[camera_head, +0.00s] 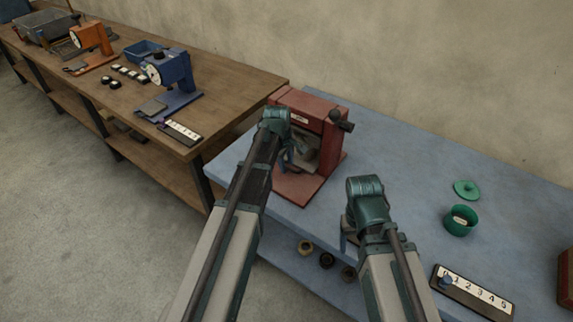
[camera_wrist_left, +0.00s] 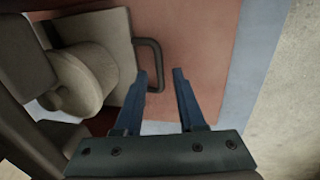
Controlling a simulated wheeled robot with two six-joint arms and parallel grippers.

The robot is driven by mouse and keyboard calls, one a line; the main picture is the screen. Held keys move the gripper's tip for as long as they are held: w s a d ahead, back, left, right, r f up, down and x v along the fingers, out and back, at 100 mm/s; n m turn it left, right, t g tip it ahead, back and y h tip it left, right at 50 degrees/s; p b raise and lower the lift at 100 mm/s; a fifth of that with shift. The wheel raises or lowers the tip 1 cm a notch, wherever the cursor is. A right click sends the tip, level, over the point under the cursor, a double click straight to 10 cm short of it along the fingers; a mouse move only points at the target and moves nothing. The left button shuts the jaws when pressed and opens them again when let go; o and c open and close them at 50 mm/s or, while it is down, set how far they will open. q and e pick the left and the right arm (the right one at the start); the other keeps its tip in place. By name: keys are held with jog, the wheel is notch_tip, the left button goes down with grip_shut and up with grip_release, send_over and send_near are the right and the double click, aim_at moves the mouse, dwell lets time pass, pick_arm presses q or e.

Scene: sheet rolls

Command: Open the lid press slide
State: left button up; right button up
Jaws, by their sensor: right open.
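The red lid press (camera_head: 328,150) stands on the blue table, with a dark knob on its right side. Its grey slide (camera_wrist_left: 122,55) shows in the left wrist view with a round pale block (camera_wrist_left: 80,80) on it and a dark loop handle (camera_wrist_left: 159,65) at its edge. My left gripper (camera_head: 287,160) is at the front of the press. In the left wrist view its blue fingers (camera_wrist_left: 162,75) are apart, and the handle's outer bar appears between the fingertips; contact cannot be told. My right gripper (camera_head: 345,238) is low over the table, right of the press, mostly hidden by its wrist.
A green cup (camera_head: 459,221), a green lid (camera_head: 466,189) and a numbered board (camera_head: 472,292) lie on the right. Several small rings (camera_head: 326,260) sit on the lower shelf. A wooden bench (camera_head: 235,85) with other presses is at the left.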

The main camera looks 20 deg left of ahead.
pick_arm(q)
grip_shut()
dwell(1.2)
